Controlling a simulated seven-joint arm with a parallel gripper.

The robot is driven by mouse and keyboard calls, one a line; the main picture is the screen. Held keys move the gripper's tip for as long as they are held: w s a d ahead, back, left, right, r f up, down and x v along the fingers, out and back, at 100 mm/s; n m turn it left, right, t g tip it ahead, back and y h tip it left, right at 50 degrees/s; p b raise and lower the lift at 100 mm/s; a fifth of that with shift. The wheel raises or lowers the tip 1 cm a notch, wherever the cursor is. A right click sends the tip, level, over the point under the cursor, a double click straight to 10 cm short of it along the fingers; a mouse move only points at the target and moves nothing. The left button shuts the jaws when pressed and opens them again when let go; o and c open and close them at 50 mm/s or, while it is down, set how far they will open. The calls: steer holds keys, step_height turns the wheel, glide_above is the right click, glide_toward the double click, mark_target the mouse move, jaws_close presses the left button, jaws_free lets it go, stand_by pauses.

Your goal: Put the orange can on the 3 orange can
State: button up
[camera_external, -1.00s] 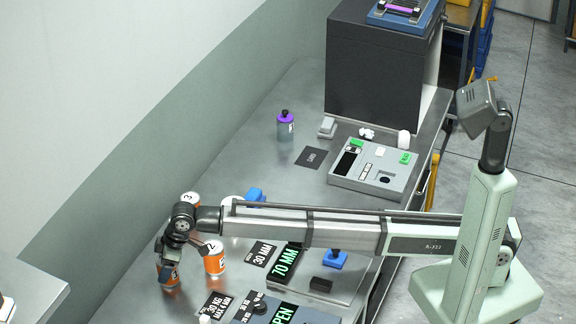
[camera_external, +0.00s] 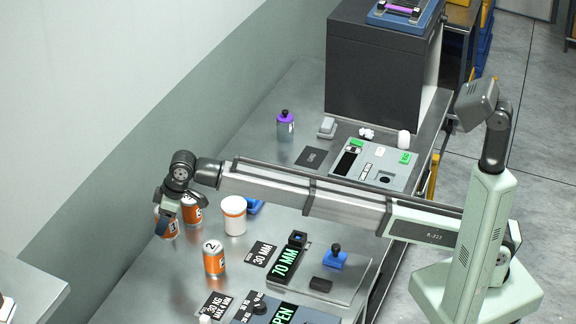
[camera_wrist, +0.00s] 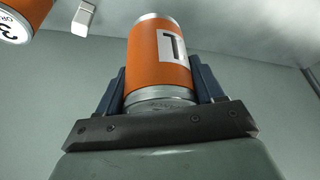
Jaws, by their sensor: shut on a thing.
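My gripper (camera_wrist: 162,95) is shut on an orange can (camera_wrist: 160,60) with silver ends and a white label. In the external view this can (camera_external: 163,226) hangs below my gripper, partly hidden by it. The 3 orange can (camera_external: 192,211) stands on the table just right of the held can, its top partly covered by my gripper. In the wrist view the 3 orange can (camera_wrist: 18,18) shows at the upper left corner, its white end marked 3. The two cans look apart in the wrist view.
An orange can marked 2 (camera_external: 214,258) stands in front on the table. A white tub with an orange band (camera_external: 233,216) stands right of the 3 can. The wall is close on the left.

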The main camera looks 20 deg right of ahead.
steer(key=w+d+r+m, duration=0.1)
steer(key=w+d+r, duration=0.3)
steer(key=w+d, duration=0.3)
steer(key=w+d+r+m, duration=0.1)
steer(key=w+d+r, duration=0.3)
steer(key=w, duration=0.4)
steer(key=shift+t, duration=0.3)
steer(key=shift+w+f, duration=0.15)
steer(key=shift+f, duration=2.3)
steer(key=shift+w+f, duration=0.1)
steer(key=shift+f, duration=2.3)
steer(key=shift+f, duration=0.1)
steer(key=o, duration=1.3)
steer(key=v, duration=1.2)
steer(key=shift+a, duration=0.1)
